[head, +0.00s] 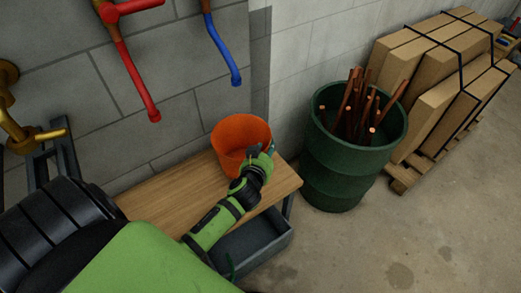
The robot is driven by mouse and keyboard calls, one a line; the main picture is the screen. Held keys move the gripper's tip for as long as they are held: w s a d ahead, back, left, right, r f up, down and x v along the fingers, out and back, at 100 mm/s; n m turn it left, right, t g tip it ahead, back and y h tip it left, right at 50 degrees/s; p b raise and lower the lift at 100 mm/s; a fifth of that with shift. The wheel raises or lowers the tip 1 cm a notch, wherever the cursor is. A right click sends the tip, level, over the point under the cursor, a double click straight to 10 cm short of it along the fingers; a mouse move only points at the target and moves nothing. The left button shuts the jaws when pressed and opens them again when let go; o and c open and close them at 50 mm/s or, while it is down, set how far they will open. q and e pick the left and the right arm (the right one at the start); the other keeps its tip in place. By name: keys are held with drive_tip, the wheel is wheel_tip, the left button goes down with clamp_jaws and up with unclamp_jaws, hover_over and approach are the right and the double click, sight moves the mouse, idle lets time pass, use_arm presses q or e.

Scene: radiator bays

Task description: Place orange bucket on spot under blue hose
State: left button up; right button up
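The orange bucket (228,143) is upright at the back right of the wooden bench (160,195), close to the wall. The blue hose (222,48) hangs from above, and its lower end is above the bucket in the picture. My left gripper (261,150) is at the bucket's right front side, by the rim, and overlaps it in the picture. Its fingertips are small and partly hidden, so I cannot tell whether they are closed on the bucket. The bucket's lower front is partly hidden by the gripper. My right gripper is not in view.
A red hose (137,80) hangs left of the blue one. A brass tap (30,135) is at the far left. A green barrel (335,170) of copper pipes stands right of the bench. A grey tray (262,240) sits below. Strapped boxes (425,65) stand behind; floor at right is clear.

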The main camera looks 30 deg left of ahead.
use_arm(q)
drive_tip(key=v, duration=0.8)
drive_tip(key=shift+s, duration=0.3)
drive_tip(key=shift+r, duration=0.1)
drive_tip(key=d+f+m+g+h, duration=0.1)
drive_tip(key=d+f+h, duration=0.1)
drive_tip(key=d+f, duration=0.3)
drive_tip(key=d+f+m+g+h, duration=0.1)
drive_tip(key=d+f+m+h, duration=0.15)
drive_tip(key=f, duration=0.55)
drive_tip(key=s+f+g, duration=0.3)
drive_tip(key=s+f, duration=0.6)
drive_tip(key=f, duration=0.4)
drive_tip(key=s+a+f+g, duration=0.1)
drive_tip(key=s+f+g, duration=0.1)
drive_tip(key=s+f, duration=0.3)
drive_tip(key=s+a+f+g, duration=0.1)
drive_tip(key=s+f, duration=0.4)
drive_tip(key=s, duration=0.7)
drive_tip(key=s+a+f+g, duration=0.1)
drive_tip(key=s+f+g, duration=0.2)
drive_tip(key=s, duration=0.6)
drive_tip(key=shift+s+a+f+g, duration=0.35)
drive_tip(key=shift+a+f+g, duration=0.05)
drive_tip(key=shift+f, duration=0.55)
